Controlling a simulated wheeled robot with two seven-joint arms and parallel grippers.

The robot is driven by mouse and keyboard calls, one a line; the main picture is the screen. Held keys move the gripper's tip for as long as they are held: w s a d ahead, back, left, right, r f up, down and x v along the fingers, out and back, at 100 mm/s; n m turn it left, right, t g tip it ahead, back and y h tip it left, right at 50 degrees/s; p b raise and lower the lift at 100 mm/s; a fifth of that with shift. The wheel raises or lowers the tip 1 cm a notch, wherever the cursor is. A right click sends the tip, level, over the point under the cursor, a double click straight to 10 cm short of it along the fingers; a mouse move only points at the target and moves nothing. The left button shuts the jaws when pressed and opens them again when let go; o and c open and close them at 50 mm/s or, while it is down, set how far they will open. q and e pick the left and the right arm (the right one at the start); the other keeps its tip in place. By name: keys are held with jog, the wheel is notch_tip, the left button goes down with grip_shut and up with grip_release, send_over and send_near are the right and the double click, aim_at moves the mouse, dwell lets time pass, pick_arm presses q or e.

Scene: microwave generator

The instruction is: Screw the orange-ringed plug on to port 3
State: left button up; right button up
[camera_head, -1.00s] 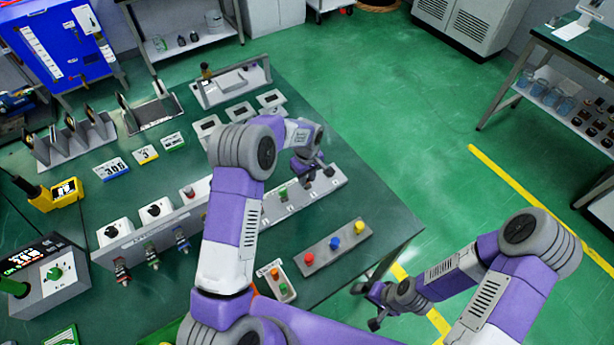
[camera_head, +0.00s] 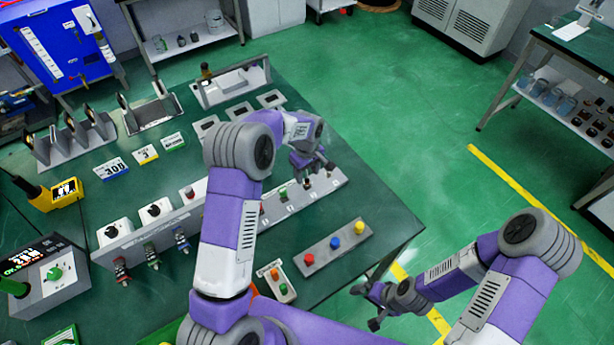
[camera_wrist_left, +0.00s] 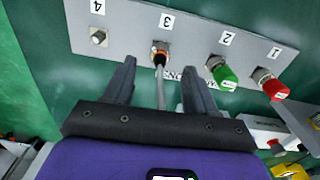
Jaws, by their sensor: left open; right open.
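In the left wrist view, the orange-ringed plug (camera_wrist_left: 160,50) sits at port 3 (camera_wrist_left: 165,34) of the grey port panel (camera_wrist_left: 125,22). Its grey cable runs back from it between my fingers. I cannot tell how far it is screwed on. My left gripper (camera_wrist_left: 160,75) is open, one finger on each side of the cable and apart from the plug. In the head view my left gripper (camera_head: 315,165) hangs over the far end of the panel (camera_head: 272,214). My right gripper (camera_head: 372,305) is open and empty, off the table's right edge.
A green plug (camera_wrist_left: 224,76) is at port 2 and a red plug (camera_wrist_left: 272,88) at port 1. Port 4 (camera_wrist_left: 98,38) is a bare metal fitting. A button bar (camera_head: 322,256) stands in front of the panel. The table's right corner is clear.

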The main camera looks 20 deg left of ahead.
pick_arm(q)
jog(key=shift+r, duration=2.15)
jog(key=shift+s+d+f, duration=0.1)
